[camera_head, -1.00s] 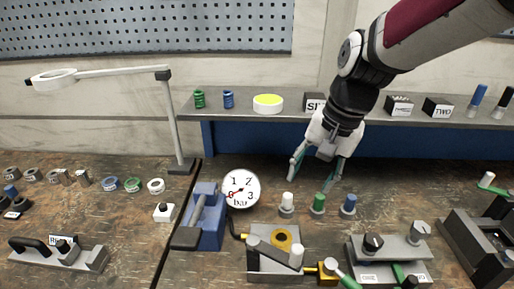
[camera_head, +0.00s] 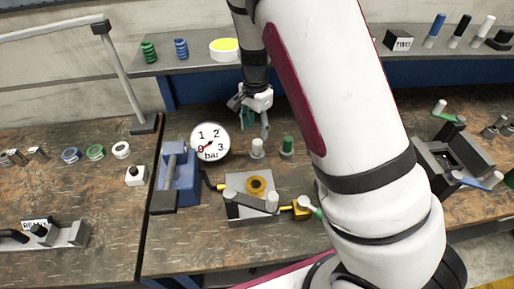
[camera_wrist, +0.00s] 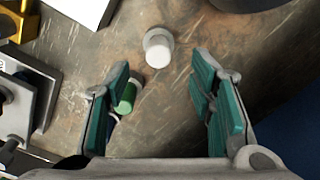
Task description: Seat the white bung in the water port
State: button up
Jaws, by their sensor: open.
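The white bung (camera_head: 257,147) stands upright on a small grey base on the bench, behind a grey block with a yellow ring (camera_head: 234,182). It also shows in the wrist view (camera_wrist: 158,50), upper middle, just beyond the fingertips and untouched. My gripper (camera_head: 254,122) is open and empty, pointing down above and behind the white bung in the head view. Its teal-padded fingers (camera_wrist: 160,72) are spread wide in the wrist view. The green bung (camera_head: 287,144) stands to the right of the white one. It is beside my left finger in the wrist view (camera_wrist: 125,98). I cannot tell which opening is the water port.
A round bar gauge (camera_head: 210,143) and a blue vise-like fixture (camera_head: 181,180) stand to the left. A shelf (camera_head: 185,66) runs along the back. An open dark box fixture (camera_head: 447,160) is at right. My arm hides much of the right bench.

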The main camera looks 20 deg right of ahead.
aim_at(257, 141)
jog(key=f, duration=0.3)
jog(key=f+p, duration=0.1)
jog(key=f, duration=0.5)
jog(key=shift+d, duration=0.25)
jog(key=shift+c, duration=0.4)
grip_shut()
